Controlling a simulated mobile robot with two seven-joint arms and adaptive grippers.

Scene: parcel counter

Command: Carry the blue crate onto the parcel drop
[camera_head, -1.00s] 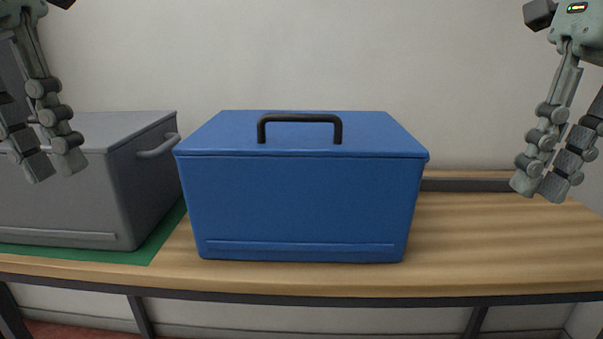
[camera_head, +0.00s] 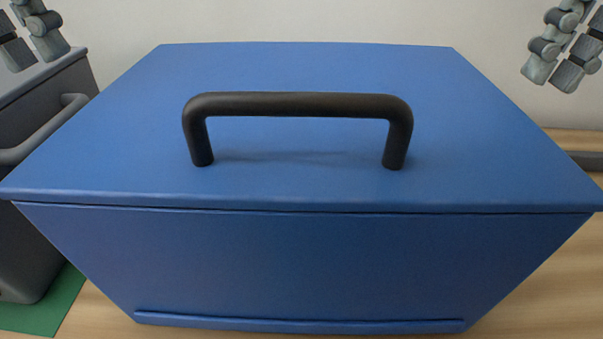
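The blue crate (camera_head: 300,260) fills the middle of the camera_head view, upright on the wooden counter, with a black handle (camera_head: 300,103) on its lid. My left gripper (camera_head: 35,57) is at the upper left and my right gripper (camera_head: 552,75) at the upper right. Both look open, with a gap between the fingers, and both are empty. They are clear of the blue crate, one on each side beyond its lid. A green mat (camera_head: 45,307) shows at the lower left; I cannot tell whether it is the parcel drop.
A grey crate (camera_head: 25,240) with a side handle (camera_head: 45,130) stands on the green mat, just left of the blue crate. Bare wooden counter (camera_head: 560,280) lies to the right of the blue crate. A pale wall stands behind.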

